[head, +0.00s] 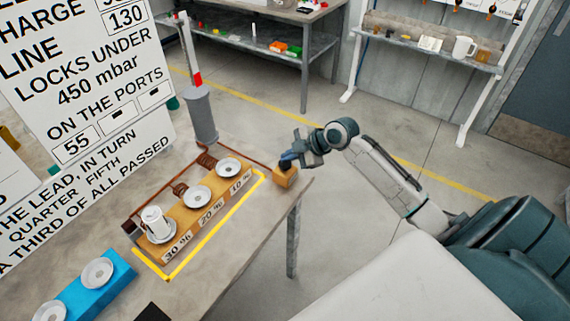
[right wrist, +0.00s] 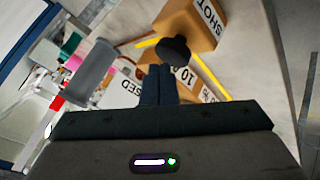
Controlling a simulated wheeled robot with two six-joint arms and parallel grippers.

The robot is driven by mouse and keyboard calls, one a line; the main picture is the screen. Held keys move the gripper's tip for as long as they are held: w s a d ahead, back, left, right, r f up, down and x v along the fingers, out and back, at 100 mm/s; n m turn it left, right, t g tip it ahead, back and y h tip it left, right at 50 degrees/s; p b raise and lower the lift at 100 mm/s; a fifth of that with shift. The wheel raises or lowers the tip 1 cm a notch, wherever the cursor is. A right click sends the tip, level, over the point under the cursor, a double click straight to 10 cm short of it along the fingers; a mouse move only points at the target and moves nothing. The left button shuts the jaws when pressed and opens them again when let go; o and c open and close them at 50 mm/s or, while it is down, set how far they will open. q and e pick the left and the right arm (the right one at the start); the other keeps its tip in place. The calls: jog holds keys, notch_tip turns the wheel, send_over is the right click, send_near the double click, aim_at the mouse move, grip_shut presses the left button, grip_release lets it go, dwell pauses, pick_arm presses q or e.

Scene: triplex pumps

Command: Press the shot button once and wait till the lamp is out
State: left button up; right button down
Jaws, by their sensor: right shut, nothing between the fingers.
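The shot box (head: 285,178) is a small orange block at the right end of the table. In the right wrist view its face reads SHOT (right wrist: 207,14), and a round black button (right wrist: 174,49) stands out from it. My right gripper (head: 287,160) is shut and empty, its fingertips (right wrist: 158,68) right by the button. I cannot tell whether they touch it. The gripper partly hides the button in the head view. No lamp can be made out for certain. My left gripper is not in view.
A blue block (head: 88,290) is front left.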

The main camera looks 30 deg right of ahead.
aim_at(289, 163)
jog(key=shift+f+b, duration=0.6)
jog(key=shift+f, duration=0.2)
dwell(0.8)
jog(key=shift+r, duration=0.1)
jog(key=shift+r+p, duration=0.8)
jog(key=shift+r, duration=0.25)
jog(key=shift+r+p, duration=1.75)
jog(key=shift+r, duration=0.85)
jog(key=shift+f, duration=0.1)
